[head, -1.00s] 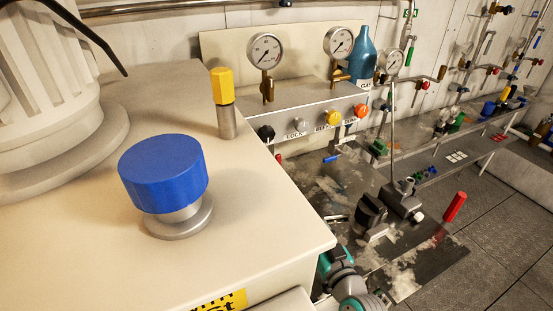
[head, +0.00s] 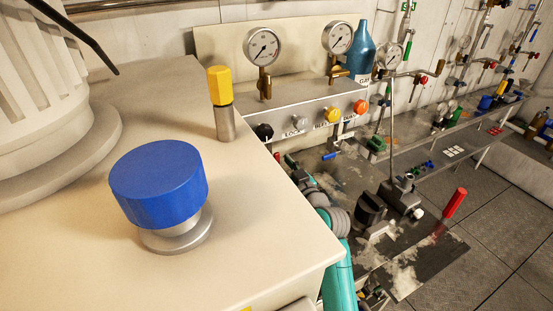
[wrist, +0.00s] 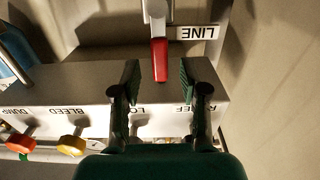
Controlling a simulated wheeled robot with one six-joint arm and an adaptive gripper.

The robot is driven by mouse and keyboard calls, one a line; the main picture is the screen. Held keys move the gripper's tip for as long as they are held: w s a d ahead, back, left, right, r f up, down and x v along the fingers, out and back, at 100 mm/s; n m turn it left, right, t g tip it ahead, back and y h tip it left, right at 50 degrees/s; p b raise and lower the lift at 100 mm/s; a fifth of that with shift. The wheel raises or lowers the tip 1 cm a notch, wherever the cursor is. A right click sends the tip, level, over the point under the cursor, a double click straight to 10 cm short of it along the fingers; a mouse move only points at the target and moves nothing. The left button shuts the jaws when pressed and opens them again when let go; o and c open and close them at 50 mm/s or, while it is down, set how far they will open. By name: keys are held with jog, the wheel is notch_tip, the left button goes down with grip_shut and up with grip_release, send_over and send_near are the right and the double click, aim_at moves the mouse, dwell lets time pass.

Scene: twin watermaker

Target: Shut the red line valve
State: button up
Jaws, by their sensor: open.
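The red line valve's lever (wrist: 160,62) shows in the wrist view, top centre, extending from a pale metal body (wrist: 157,10). A white plate reading LINE (wrist: 198,33) sits beside it, upside down in the picture. My gripper (wrist: 159,78) is open, with one dark finger on each side of the lever's red end. Gaps show between the lever and both fingers. I cannot tell whether the fingers are level with the lever in depth. In the head view my gripper and this lever are not clearly visible behind the cream cabinet.
The grey panel (wrist: 60,85) carries a yellow knob (wrist: 72,145) and an orange knob (wrist: 19,144). In the head view the cream cabinet (head: 280,235) with a blue cap (head: 158,183) fills the left. A gauge (head: 262,46) and a blue bottle (head: 360,52) stand behind.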

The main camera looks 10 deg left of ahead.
aim_at(278, 160)
jog(key=shift+x, duration=1.6)
grip_shut()
